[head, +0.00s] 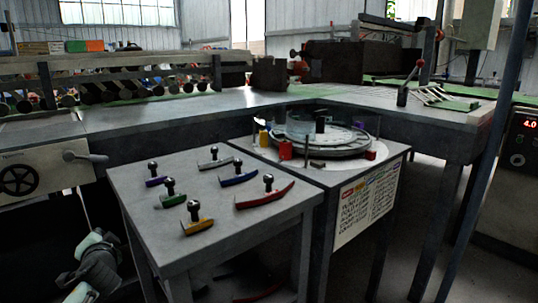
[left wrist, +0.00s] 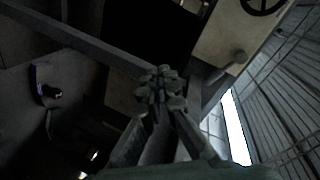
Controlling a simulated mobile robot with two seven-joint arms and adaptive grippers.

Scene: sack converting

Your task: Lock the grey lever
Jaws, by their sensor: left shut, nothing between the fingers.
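A grey lever (head: 88,156) sticks out to the right from its round hub on the pale machine panel at the left of the head view. It also shows in the left wrist view (left wrist: 232,62), to the upper right of my fingers. Another grey-bladed lever with a black knob (head: 215,162) lies at the back of the small table. My left gripper (head: 98,262) is low at the lower left of the head view, below the panel and apart from both. In the left wrist view its fingers (left wrist: 160,88) are together and empty. My right gripper is not in view.
The grey small table (head: 150,235) holds several coloured knobbed levers. A black handwheel (head: 19,180) sits left of the panel lever. A round turntable (head: 318,140) stands behind right. The long bench (head: 170,112) runs above.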

